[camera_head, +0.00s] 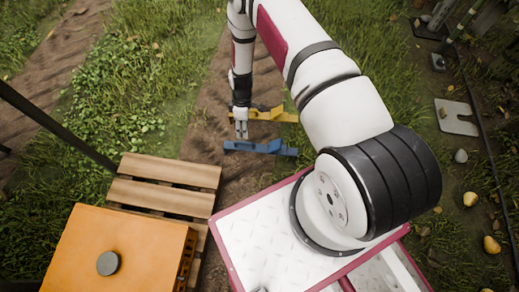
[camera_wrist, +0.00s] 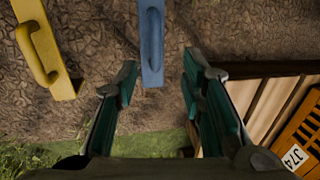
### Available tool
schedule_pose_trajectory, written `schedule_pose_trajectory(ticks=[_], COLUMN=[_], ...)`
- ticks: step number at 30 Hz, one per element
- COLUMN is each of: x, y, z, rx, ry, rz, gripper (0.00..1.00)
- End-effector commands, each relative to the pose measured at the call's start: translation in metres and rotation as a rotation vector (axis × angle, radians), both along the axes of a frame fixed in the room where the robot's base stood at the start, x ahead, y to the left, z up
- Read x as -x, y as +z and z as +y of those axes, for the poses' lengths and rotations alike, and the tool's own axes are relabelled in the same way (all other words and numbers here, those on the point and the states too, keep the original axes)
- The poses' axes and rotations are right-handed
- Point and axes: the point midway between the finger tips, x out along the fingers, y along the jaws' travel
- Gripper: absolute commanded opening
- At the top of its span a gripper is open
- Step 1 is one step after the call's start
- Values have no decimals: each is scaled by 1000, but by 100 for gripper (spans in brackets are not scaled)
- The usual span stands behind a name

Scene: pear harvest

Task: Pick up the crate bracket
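A blue bracket (camera_head: 258,148) with a raised handle lies on the bare soil, and it shows at the top middle of the wrist view (camera_wrist: 152,50). A yellow bracket (camera_head: 272,115) of similar form lies just behind it, and it is at the upper left of the wrist view (camera_wrist: 47,50). I cannot tell which of the two is the crate bracket. My gripper (camera_head: 241,131) points down over the soil near the blue bracket. In the wrist view my gripper (camera_wrist: 159,76) is open and empty, and the blue bracket's near end shows between the fingertips.
A wooden pallet (camera_head: 165,184) lies at the left front, with an orange crate (camera_head: 120,250) on it. Grass borders the soil strip. At the right are a grey plate (camera_head: 456,117) and several fallen pears (camera_head: 470,198). A dark pole (camera_head: 60,129) crosses the left.

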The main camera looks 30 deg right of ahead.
Motion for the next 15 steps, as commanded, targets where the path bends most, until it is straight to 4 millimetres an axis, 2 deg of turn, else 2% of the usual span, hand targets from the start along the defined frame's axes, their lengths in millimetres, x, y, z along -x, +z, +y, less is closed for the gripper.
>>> schedule_pose_trajectory(ticks=[1, 6, 15], x=[2, 7, 9], y=[-14, -41, -55], z=[1, 4, 5], rx=[0, 1, 0], ry=[0, 0, -2], rz=[1, 2, 0], gripper=[36, 36, 36])
